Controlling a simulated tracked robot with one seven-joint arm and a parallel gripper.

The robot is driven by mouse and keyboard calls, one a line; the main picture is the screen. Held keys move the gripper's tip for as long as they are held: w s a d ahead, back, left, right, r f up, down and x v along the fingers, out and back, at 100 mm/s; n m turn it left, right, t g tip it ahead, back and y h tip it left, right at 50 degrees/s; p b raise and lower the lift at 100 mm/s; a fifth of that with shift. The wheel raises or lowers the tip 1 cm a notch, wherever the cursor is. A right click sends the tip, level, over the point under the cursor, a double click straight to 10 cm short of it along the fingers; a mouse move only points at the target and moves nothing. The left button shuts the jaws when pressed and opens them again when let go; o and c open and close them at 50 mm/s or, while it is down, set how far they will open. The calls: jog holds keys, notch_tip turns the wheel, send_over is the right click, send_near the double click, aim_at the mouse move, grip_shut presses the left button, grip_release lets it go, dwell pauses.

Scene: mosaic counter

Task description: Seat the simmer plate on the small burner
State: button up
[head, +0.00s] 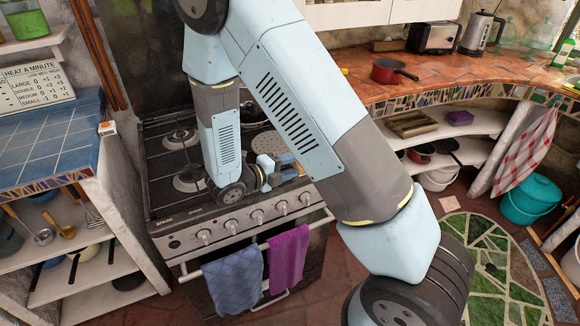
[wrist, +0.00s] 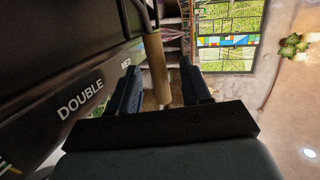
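The simmer plate (head: 268,143) looks like a pale round perforated disc lying on the back right of the black stove top. My gripper (head: 294,167) is low over the right side of the stove, in front of the disc. In the wrist view, a wooden handle (wrist: 156,68) with a metal rod at its far end lies between the two dark blue fingers of my gripper (wrist: 163,82). A gap shows between the handle and the right finger. Burners show at the front left (head: 190,179) and back left (head: 181,138); I cannot tell which is the small one. My arm hides the stove's middle.
Knobs and a rail with blue (head: 234,279) and purple (head: 288,258) towels line the stove front. A blue-tiled counter (head: 47,142) stands left. A red pan (head: 392,71) sits on the right counter. Labels DOUBLE and MED (wrist: 126,64) show on the dark surface beside my gripper.

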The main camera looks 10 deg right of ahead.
jog(key=v, duration=1.4)
jog(key=shift+f, duration=0.15)
jog(key=s+d+r+m+g+y, duration=0.2)
jog(key=d+r+m+g+y, duration=0.15)
jog(key=d+r+m, duration=0.55)
jog(key=s+d+r+m+g+y, duration=0.2)
jog(key=d+r+m+g, duration=0.3)
jog(key=m, duration=0.5)
jog(key=s+d+r+m+t+y, duration=0.3)
jog(key=s+d+r+m+y, duration=0.1)
jog(key=m, duration=0.7)
jog(key=s+d+r+m+t+y, duration=0.4)
jog(key=s+r+m, duration=0.3)
jog(key=r+m, duration=0.2)
jog(key=d+m, duration=0.1)
jog(key=m, duration=0.1)
jog(key=shift+d+m, duration=0.25)
jog(key=shift+m, duration=0.15)
